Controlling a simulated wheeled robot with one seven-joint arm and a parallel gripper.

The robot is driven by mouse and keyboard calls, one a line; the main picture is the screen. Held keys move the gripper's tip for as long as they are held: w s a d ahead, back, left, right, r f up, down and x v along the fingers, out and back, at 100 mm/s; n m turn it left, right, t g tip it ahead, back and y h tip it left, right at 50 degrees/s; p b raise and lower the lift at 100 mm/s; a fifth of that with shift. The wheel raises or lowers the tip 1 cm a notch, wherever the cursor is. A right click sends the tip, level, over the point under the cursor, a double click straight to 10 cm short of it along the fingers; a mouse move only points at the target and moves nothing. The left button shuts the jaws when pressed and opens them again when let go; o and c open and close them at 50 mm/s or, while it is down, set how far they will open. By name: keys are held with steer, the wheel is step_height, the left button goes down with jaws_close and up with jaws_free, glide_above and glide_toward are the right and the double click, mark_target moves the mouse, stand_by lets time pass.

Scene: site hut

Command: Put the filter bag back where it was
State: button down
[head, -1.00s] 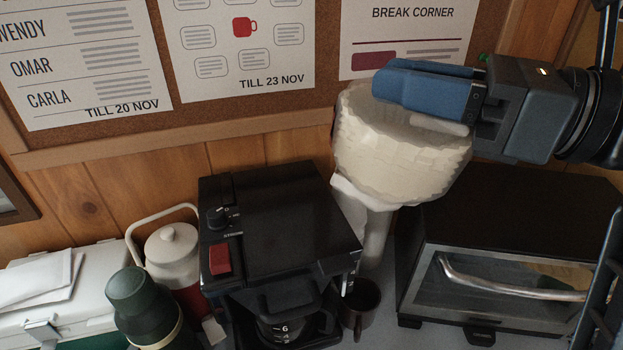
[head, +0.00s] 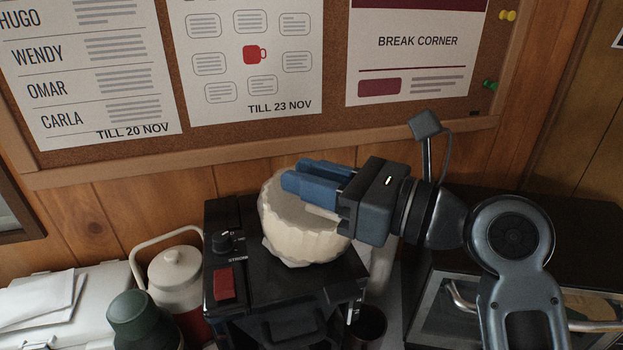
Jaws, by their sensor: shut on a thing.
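The filter bag (head: 300,235) is cream, round and ruffled, shaped like a paper coffee filter. My gripper (head: 299,178), with blue fingers, is shut on its upper right rim. The bag is over the top right part of the black coffee maker (head: 232,215) and hides that part of it. I cannot tell whether the bag touches the machine or hangs just above it.
A white cylinder-like thing (head: 382,262) stands behind the machine's right side, with a dark mug (head: 370,325) nearby. A toaster oven (head: 590,245) is at right, partly behind my arm. A green flask (head: 140,318) and a white-lidded jug (head: 174,275) stand at left.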

steer(key=shift+f, duration=0.2)
steer(key=c, duration=0.9)
jaws_free()
steer(key=shift+c, duration=0.2)
steer(key=shift+r, duration=0.1)
steer(key=b+v, duration=0.1)
steer(key=v, duration=1.1)
